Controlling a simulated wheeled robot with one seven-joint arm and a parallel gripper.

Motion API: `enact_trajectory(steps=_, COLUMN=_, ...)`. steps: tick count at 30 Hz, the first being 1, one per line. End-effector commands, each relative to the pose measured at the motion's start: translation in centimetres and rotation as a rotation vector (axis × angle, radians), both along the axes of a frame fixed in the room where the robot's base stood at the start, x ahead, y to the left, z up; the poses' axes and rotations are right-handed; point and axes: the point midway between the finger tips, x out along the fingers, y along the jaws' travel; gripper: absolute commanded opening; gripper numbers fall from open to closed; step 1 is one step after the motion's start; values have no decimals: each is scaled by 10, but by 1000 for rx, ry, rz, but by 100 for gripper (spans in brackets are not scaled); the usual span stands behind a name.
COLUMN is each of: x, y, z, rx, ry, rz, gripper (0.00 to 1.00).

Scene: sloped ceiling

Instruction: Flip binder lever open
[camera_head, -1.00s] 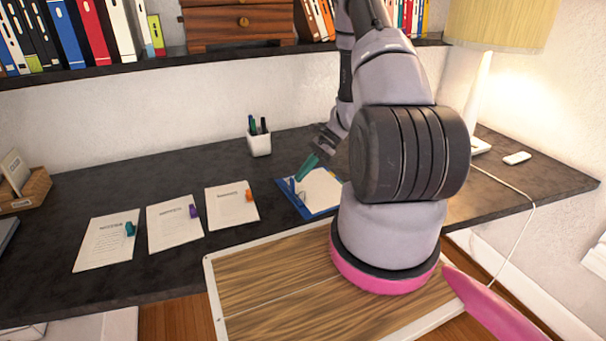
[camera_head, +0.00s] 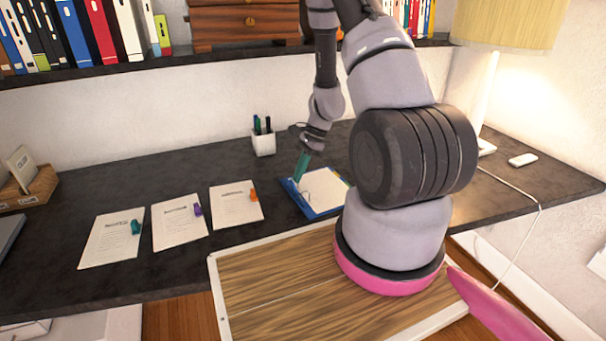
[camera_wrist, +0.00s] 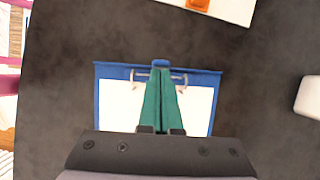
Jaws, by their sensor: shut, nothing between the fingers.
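A blue binder (camera_head: 328,209) lies open on the dark desk with white paper in it, and it also shows in the wrist view (camera_wrist: 104,83). Its metal ring mechanism (camera_wrist: 178,79) runs along one edge of the paper, partly hidden behind my fingers. My gripper (camera_head: 297,180) has green fingers and is over the binder's left edge in the head view. In the wrist view my gripper (camera_wrist: 161,72) is shut and empty, its tips at the middle of the ring mechanism by a small blue part. I cannot tell whether the tips touch the lever.
Three paper sheets (camera_head: 179,223) with coloured clips lie on the desk left of the binder. A white pen cup (camera_head: 264,144) stands behind it. A lamp (camera_head: 485,95) and a small white device (camera_head: 523,160) are at the right. A shelf (camera_head: 130,72) overhangs the back.

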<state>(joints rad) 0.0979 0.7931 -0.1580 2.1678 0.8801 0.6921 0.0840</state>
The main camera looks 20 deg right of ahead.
Motion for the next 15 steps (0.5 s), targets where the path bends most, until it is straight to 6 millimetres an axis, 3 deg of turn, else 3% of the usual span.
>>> enact_trajectory(steps=6, x=-1, y=15, z=0, rx=-165, ry=-14, rz=4, gripper=0)
enact_trajectory(steps=15, x=-1, y=14, z=-1, rx=-156, ry=-13, rz=-1, gripper=0)
